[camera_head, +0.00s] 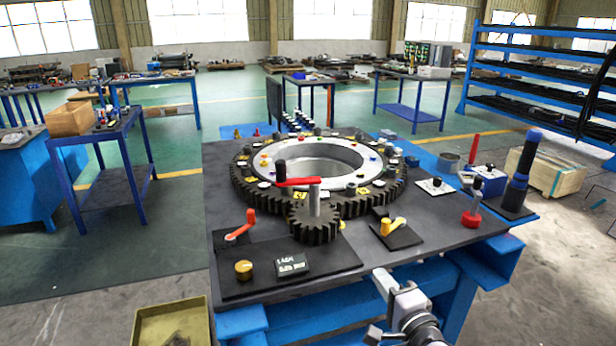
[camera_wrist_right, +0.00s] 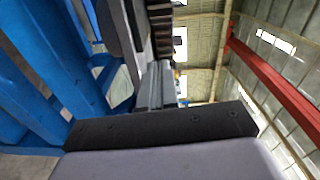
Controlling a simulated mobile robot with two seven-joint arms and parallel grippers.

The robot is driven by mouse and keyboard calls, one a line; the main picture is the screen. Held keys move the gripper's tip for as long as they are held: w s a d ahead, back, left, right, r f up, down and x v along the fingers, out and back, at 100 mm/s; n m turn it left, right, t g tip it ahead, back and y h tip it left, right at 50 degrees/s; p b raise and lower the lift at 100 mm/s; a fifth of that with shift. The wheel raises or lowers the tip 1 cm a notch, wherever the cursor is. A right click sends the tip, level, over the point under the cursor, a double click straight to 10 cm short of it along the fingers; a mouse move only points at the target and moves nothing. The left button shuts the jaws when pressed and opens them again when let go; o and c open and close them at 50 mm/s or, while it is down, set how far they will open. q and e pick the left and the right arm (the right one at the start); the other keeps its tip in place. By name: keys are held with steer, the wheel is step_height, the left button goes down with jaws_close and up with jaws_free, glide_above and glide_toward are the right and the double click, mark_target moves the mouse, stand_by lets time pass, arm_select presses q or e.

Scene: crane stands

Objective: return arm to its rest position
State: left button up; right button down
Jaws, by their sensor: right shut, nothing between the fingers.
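My right gripper (camera_head: 384,281) comes in from the bottom of the head view, in front of the table's front edge. Its fingers are shut and empty, apart from everything on the tabletop. In the right wrist view the closed fingers (camera_wrist_right: 156,86) point up the picture, past a dark table edge and blue frame parts. My left gripper is not in view.
The dark worktable (camera_head: 405,262) bears a large toothed ring (camera_head: 243,190), a small gear (camera_head: 315,228) with a red crank, a yellow-handled lever (camera_head: 394,227) and an orange-handled lever (camera_head: 243,228). A yellow bin (camera_head: 160,312) stands at the lower left.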

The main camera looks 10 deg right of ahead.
steer(key=s+f+n+g, duration=0.2)
steer(key=s+f+n, duration=0.3)
steer(key=s, duration=0.4)
steer(key=s+f+n+g, duration=0.2)
steer(key=s+f+n, duration=0.4)
steer(key=s, duration=0.3)
steer(key=s+f+n+g+h, duration=0.1)
steer(key=s+f+n+g, duration=0.1)
steer(key=s+f+n, duration=0.4)
steer(key=s, duration=0.3)
steer(key=shift+a+f+g, duration=0.35)
steer(key=shift+g, duration=0.05)
